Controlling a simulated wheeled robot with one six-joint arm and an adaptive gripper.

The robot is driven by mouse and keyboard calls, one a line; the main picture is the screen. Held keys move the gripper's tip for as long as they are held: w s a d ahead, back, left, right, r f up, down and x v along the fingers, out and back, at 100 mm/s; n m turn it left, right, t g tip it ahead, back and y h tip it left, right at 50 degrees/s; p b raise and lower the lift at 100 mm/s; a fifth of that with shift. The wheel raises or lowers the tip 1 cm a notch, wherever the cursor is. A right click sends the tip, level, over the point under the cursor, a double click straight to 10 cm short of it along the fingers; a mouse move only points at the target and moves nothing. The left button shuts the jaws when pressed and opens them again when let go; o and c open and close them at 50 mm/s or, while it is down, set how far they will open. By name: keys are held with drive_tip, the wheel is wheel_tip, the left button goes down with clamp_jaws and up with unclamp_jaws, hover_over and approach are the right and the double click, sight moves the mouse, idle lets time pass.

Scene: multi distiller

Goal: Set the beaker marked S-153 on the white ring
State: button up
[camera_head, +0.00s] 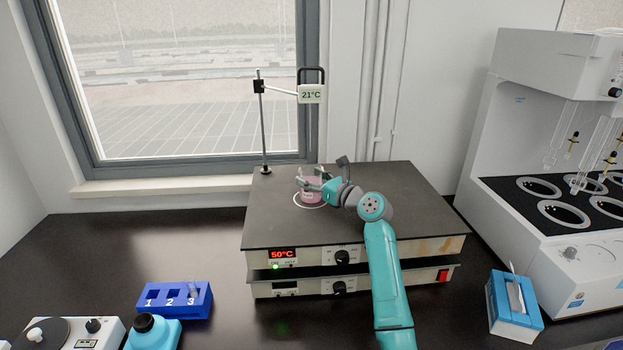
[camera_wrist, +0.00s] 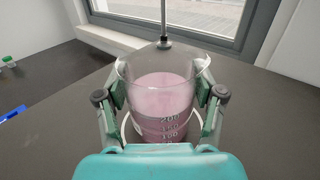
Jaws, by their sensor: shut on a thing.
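A glass beaker (camera_wrist: 163,95) with pink liquid and white volume marks is between the fingers of my gripper (camera_wrist: 161,98). The fingers are shut on it from both sides, and it looks upright. No S-153 marking can be read. In the head view the beaker (camera_head: 313,190) is at the white ring (camera_head: 299,202) on the dark hotplate top, partly hidden by my gripper (camera_head: 312,184). The ring (camera_wrist: 126,122) shows around the beaker's lower part in the wrist view. I cannot tell whether the beaker's base touches the plate.
The hotplate (camera_head: 400,205) reads 50°C. A stand with a 21°C display (camera_head: 312,95) rises behind the beaker. A multi-station distiller (camera_head: 550,170) is at right, a tissue box (camera_head: 514,305) before it. A blue numbered rack (camera_head: 177,301) is at front left.

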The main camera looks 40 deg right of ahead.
drive_tip(key=o, duration=1.5)
drive_tip(key=shift+f, duration=0.75)
drive_tip(key=shift+s, duration=0.5)
drive_tip(key=s, duration=0.3)
drive_tip(key=s+r, duration=0.1)
drive_tip(key=s, duration=0.1)
drive_tip(key=shift+s+d, duration=0.3)
drive_tip(key=shift+d, duration=0.1)
drive_tip(key=shift+s+r, duration=0.15)
drive_tip(key=shift+s, duration=0.55)
